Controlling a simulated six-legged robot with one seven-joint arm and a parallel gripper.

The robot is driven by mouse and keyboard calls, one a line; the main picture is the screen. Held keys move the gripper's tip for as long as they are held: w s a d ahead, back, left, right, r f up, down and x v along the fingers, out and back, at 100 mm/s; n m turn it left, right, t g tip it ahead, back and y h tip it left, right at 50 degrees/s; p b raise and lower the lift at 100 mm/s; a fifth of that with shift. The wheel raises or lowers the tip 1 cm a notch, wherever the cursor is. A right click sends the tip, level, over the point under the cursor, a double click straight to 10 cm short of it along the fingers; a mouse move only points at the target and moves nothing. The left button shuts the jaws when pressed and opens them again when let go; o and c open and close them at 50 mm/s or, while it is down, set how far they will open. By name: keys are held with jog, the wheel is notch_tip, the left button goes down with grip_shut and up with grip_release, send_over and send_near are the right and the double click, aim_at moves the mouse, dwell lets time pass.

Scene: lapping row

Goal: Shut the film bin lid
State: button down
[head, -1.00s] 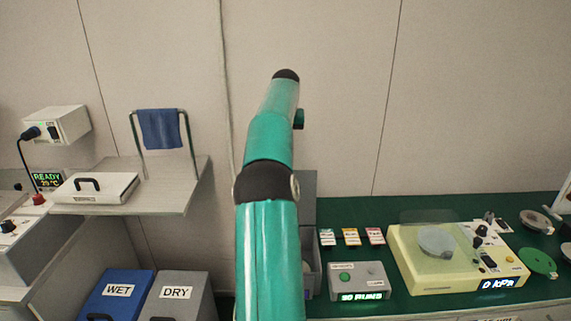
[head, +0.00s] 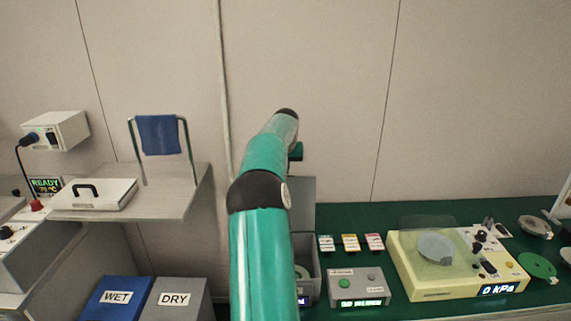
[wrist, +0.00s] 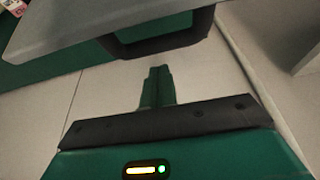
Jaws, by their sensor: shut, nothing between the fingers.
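The film bin (head: 314,272) is a grey box partly hidden behind my arm in the head view, with something round and pale inside. Its grey lid (head: 304,205) stands up at the back, so the bin is open. In the wrist view, a grey panel that looks like this lid (wrist: 90,22) fills the top, with a dark loop handle (wrist: 160,45) on its edge. My gripper (wrist: 158,72) is shut and empty, its tips just below the handle in the picture; I cannot tell whether they touch. The head view does not show my fingers.
A grey box with a green button (head: 358,287) stands right of the bin, with several small labelled cards behind it. A cream machine (head: 435,285) stands further right. WET (head: 118,297) and DRY (head: 174,300) bins are lower left, below a shelf (head: 180,202).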

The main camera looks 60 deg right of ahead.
jog(key=shift+s+a, duration=0.35)
jog(key=shift+a, duration=0.5)
jog(key=shift+r, duration=0.1)
